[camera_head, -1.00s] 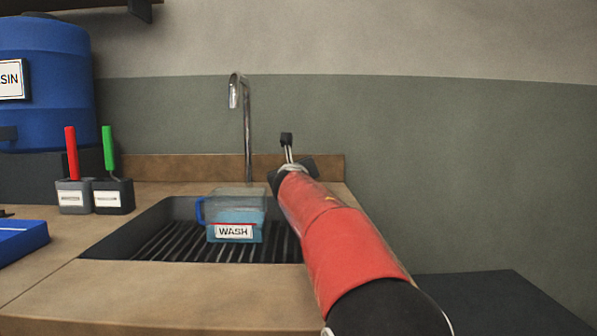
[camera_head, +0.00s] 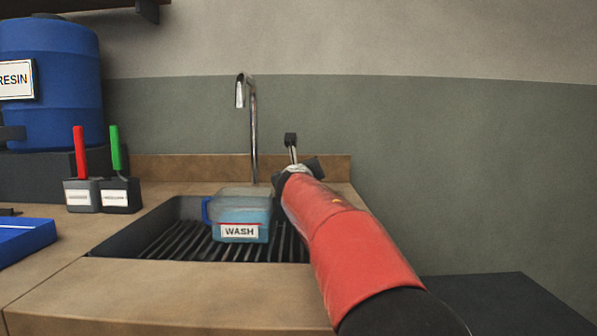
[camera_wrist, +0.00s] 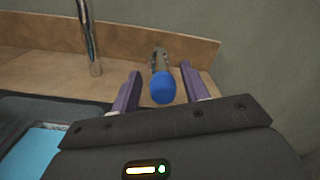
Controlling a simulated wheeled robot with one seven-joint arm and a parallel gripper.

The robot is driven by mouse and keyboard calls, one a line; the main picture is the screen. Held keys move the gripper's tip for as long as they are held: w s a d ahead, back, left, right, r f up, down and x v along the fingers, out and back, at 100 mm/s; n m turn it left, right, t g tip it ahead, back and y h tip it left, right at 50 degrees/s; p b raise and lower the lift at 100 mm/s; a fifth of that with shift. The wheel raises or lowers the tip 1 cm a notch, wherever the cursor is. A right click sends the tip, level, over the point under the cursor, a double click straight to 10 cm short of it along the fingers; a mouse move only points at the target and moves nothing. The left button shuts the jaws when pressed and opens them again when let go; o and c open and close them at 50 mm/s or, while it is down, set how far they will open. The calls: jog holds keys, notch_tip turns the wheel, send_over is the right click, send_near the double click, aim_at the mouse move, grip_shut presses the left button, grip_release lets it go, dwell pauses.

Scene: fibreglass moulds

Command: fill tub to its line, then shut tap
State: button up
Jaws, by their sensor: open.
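The clear tub (camera_head: 208,211) with a blue handle and a WASH label stands on the sink's ribbed floor, holding blue liquid. The liquid stands well above the label, near the rim; I cannot make out the fill line clearly. The chrome tap (camera_head: 254,130) arches above and behind the tub; I see no clear stream. In the wrist view, a blue knob (camera_wrist: 163,88) on a metal stem sits between the open purple fingers of my gripper (camera_wrist: 161,80), with gaps at both sides. In the head view my gripper (camera_head: 298,167) is right of the tap, its fingers hard to see.
A dark sink (camera_head: 150,225) is set in the brown counter (camera_head: 150,295). Red-handled (camera_head: 80,150) and green-handled (camera_head: 116,148) tools stand in holders at left, near a blue RESIN barrel (camera_head: 60,85). A blue tray (camera_head: 22,240) lies at far left. A low backsplash (camera_head: 190,167) runs behind.

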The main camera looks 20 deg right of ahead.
jog(key=v, duration=0.6)
jog(key=shift+b, duration=0.4)
jog(key=shift+s+a, duration=0.1)
jog(key=shift+a, duration=0.05)
